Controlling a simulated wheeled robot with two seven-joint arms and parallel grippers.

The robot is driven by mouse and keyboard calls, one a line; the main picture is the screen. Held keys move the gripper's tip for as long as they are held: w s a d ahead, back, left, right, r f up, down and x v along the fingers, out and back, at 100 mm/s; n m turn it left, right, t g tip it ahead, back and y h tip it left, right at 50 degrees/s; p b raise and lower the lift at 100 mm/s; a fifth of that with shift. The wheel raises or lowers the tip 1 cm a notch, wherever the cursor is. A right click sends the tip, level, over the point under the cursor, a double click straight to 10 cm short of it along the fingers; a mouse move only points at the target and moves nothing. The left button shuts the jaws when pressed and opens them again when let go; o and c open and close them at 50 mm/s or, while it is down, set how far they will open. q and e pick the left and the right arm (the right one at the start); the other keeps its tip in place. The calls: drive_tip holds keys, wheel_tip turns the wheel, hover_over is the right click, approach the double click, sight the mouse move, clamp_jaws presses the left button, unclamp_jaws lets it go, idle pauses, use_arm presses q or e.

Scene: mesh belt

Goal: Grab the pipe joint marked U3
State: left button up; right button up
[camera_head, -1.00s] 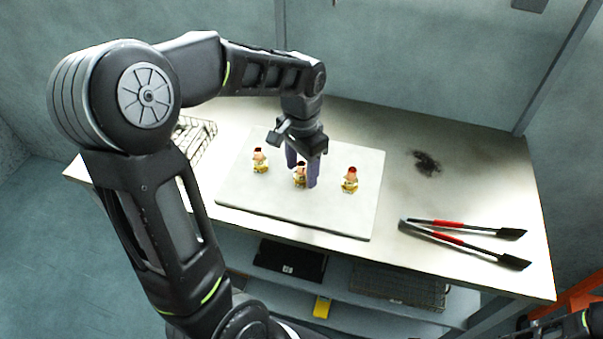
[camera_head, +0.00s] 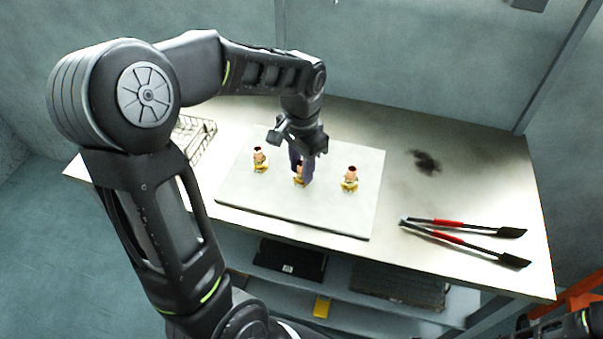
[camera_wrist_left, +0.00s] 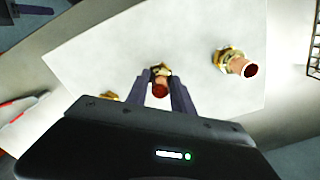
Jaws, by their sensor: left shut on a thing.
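Three small pipe joints with copper bodies, brass-yellow bases and dark red tops stand on a pale board (camera_head: 335,215). My left gripper (camera_head: 301,178) points down at the board and is shut on the middle pipe joint (camera_head: 298,177). In the left wrist view the middle pipe joint (camera_wrist_left: 160,86) sits between the two fingers (camera_wrist_left: 161,88). The left pipe joint (camera_head: 259,160) and the right pipe joint (camera_head: 350,180) stand apart from the gripper. In the wrist view another joint (camera_wrist_left: 236,64) shows at the upper right. No marking such as U3 is legible.
Tongs with red grips (camera_head: 450,224) lie at the table's right. A dark smudge (camera_head: 425,162) marks the tabletop behind them. A wire rack (camera_head: 192,138) stands at the left. A shelf below holds a black item (camera_head: 290,260) and a dark mesh tray (camera_head: 398,287).

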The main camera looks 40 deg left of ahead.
sight(301, 163)
use_arm(q)
clamp_jaws()
wheel_tip(301, 163, up, 10)
drive_tip(key=shift+r+b, duration=0.1)
drive_tip(key=shift+b, duration=0.4)
idle(0.6)
